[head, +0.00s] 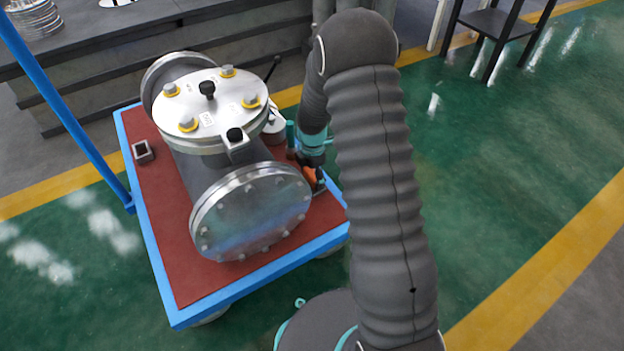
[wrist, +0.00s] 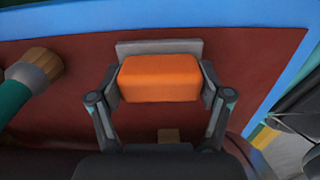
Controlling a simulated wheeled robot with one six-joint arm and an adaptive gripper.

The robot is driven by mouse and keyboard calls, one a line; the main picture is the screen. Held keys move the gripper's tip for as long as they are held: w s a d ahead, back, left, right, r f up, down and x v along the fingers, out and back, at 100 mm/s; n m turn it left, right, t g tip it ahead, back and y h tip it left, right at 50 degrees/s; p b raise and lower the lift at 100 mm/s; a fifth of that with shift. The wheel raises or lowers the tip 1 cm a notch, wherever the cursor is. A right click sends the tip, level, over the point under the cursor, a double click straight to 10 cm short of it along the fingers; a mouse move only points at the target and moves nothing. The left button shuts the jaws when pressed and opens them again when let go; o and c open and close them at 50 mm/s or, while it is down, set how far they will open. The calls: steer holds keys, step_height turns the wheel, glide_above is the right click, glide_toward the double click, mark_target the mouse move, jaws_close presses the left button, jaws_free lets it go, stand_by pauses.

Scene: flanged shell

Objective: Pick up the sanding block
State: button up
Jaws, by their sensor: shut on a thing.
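The sanding block is an orange block (wrist: 160,78) between the two fingers of my gripper (wrist: 160,98) in the wrist view. A finger touches each side of it, so the gripper is shut on it. A grey flat strip shows along the block's far edge. In the head view a small orange part of the block (head: 309,176) shows beside my gripper (head: 317,180), at the right side of the cart. My arm hides much of that spot. I cannot tell whether the block rests on the red surface or is just above it.
The blue-edged cart (head: 165,250) has a red top. A large flanged metal shell (head: 252,212) stands left of my gripper. A small dark square box (head: 143,151) lies at the cart's left. In the wrist view, a brush-like thing with a teal handle (wrist: 14,97) lies left of the gripper.

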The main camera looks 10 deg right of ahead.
steer(key=shift+r, duration=0.5)
steer(key=r, duration=0.2)
steer(key=d+r, duration=0.1)
steer(key=shift+s+r+p, duration=0.2)
steer(key=shift+r+p, duration=0.1)
steer(key=shift+r, duration=0.1)
steer(key=s+d+r, duration=0.5)
steer(key=d+r, duration=0.1)
steer(key=d, duration=0.3)
steer(key=shift+d+p, duration=0.2)
steer(key=shift+p, duration=0.15)
steer(key=shift+r, duration=0.1)
